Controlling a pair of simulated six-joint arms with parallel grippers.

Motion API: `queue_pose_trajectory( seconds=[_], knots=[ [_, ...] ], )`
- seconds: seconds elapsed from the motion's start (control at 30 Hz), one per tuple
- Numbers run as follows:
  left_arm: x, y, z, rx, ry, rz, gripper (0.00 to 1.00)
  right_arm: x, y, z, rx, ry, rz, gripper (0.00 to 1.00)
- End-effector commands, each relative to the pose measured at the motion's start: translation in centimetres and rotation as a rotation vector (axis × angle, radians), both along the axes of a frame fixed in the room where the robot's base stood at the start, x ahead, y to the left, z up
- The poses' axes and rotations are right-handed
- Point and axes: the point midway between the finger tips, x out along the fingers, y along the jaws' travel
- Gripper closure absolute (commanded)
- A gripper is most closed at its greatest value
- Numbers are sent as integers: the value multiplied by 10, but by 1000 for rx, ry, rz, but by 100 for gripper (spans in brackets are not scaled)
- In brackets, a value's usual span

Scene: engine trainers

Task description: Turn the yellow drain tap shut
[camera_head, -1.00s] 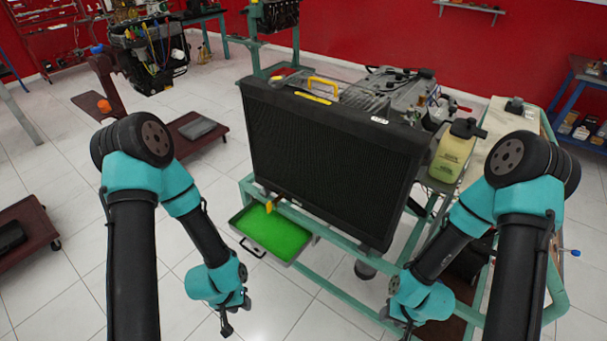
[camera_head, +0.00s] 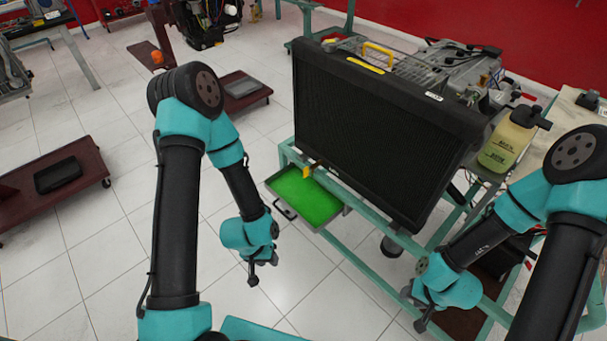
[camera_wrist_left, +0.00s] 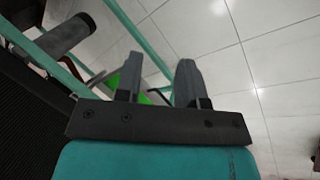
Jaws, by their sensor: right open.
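The yellow drain tap (camera_head: 306,172) is a small piece at the bottom left edge of the black radiator (camera_head: 385,130), above a tray of green liquid (camera_head: 310,197). My left gripper (camera_head: 253,278) is in front of and to the left of the tray, below the tap in the picture and apart from it. In the left wrist view my left gripper (camera_wrist_left: 158,75) has its two fingers spread with nothing between them. The green tray also shows behind the fingers (camera_wrist_left: 146,97); I cannot make out the tap there. My right gripper (camera_head: 413,310) is open and empty at the stand's front right.
A green metal stand (camera_head: 370,235) carries the radiator. A yellowish fluid bottle (camera_head: 505,142) stands at its right. Dark red trolleys (camera_head: 75,175) are on the floor at the left. The tiled floor in front of the tray is clear.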

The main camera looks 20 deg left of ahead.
Motion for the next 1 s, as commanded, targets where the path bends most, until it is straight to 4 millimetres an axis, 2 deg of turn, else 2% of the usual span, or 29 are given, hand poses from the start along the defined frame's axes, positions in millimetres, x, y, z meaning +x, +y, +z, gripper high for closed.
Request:
queue_pose_trajectory(
  seconds=[0.07, 0.17, 0.27, 0.4, 0.5, 0.6, 0.7, 0.8, 1.0],
  knots=[
    [8, 2, -4, -1, -30, -8, 64, 0, 0, 0, 0, 0, 0, 57],
    [33, 7, -14, -3, -124, -31, 64, 0, 0, 0, 0, 0, 0, 57],
    [73, 14, -27, -8, -284, -74, 64, 0, 0, 0, 0, 0, 0, 57],
    [141, 29, -41, -12, -587, -145, 64, 0, 0, 0, 0, 0, 0, 57],
    [184, 40, -44, -14, -814, -189, 64, 0, 0, 0, 0, 0, 0, 57],
    [219, 51, -41, -15, -1039, -228, 64, 0, 0, 0, 0, 0, 0, 57],
    [242, 63, -35, -17, -1249, -256, 64, 0, 0, 0, 0, 0, 0, 57],
    [255, 72, -28, -22, -1412, -274, 64, 0, 0, 0, 0, 0, 0, 57],
    [261, 79, -20, -28, -1550, -285, 64, 0, 0, 0, 0, 0, 0, 57]
  ],
)
